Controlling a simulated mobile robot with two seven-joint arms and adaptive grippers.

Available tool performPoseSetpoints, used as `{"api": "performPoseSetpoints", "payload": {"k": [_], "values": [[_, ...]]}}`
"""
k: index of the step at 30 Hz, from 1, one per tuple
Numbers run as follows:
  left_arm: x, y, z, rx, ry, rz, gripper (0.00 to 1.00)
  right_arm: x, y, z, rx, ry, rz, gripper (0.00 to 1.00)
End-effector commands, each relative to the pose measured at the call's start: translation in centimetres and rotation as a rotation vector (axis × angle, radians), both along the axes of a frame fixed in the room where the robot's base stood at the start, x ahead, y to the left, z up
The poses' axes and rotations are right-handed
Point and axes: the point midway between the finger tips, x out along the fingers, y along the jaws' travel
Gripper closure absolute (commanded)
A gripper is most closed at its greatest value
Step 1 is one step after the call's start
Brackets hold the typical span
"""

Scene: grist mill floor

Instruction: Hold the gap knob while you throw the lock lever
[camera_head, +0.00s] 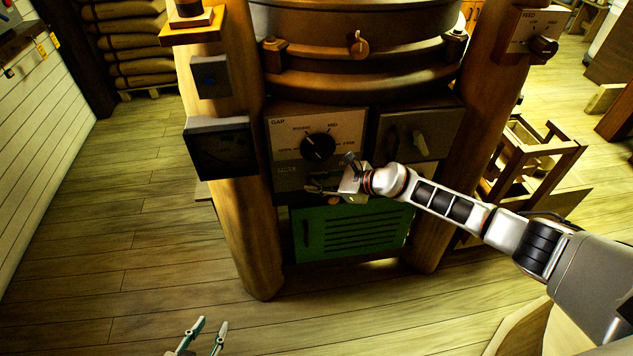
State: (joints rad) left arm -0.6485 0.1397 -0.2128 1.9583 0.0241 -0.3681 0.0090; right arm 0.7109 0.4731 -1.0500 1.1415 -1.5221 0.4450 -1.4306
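The gap knob (318,147) is a round black dial on the pale GAP panel (288,136) at the front of the mill. No gripper is on it. My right gripper (318,187) is just below it, in front of the dark lower strip of the panel. Its fingers point left and look small, so I cannot tell how far apart they are or whether they touch anything. I cannot make out the lock lever clearly; the gripper covers part of that strip. My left gripper (203,337) is low at the bottom edge, far from the panel, with its fingers apart and empty.
A second panel with a pale handle (419,143) is right of the GAP panel. A green louvred panel (352,232) is below. Thick wooden posts (246,222) flank the front. A FEED box (527,36) is at upper right. A wooden frame (530,165) stands right; floor at left is clear.

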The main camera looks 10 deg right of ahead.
Motion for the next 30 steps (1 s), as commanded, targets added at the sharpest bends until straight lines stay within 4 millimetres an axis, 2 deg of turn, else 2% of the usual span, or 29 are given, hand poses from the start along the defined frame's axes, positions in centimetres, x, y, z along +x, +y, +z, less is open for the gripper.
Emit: {"api": "performPoseSetpoints", "payload": {"k": [11, 24, 30], "values": [[0.1, 0.0, 0.2, -0.001, -0.004, 0.0, 0.68, -0.4, -0.6, 0.5, 0.0, -0.002, 0.0, 0.78], [0.1, 0.0, 0.2, -0.001, -0.004, 0.0, 0.68, -4.7, -5.9, 4.0, -0.001, -0.001, -0.001, 0.78], [0.1, 0.0, 0.2, -0.001, -0.004, 0.0, 0.68, -6.1, -7.6, 5.3, 0.0, 0.0, 0.0, 0.78]]}}
